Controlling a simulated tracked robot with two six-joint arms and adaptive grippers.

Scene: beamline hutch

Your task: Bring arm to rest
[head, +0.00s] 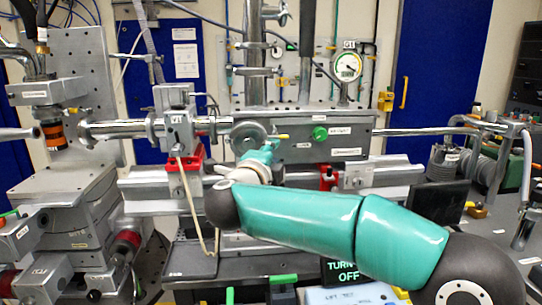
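My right arm comes in from the lower right, with teal links and dark joints, and reaches across the middle of the head view. Its wrist end points away from me, toward the beamline. My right gripper (264,152) is small and partly hidden behind its own wrist, in front of the grey beamline box (345,132). I cannot tell whether its fingers are open or shut, or whether it touches the box. No held object shows. My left gripper is not in view.
A steel beam pipe (120,130) runs left of the box, above a rail (150,190). A round gauge (347,66) stands above the box. A stacked stage (70,210) fills the left. A dark screen (342,272) sits below my arm. Hoses and fittings crowd the right.

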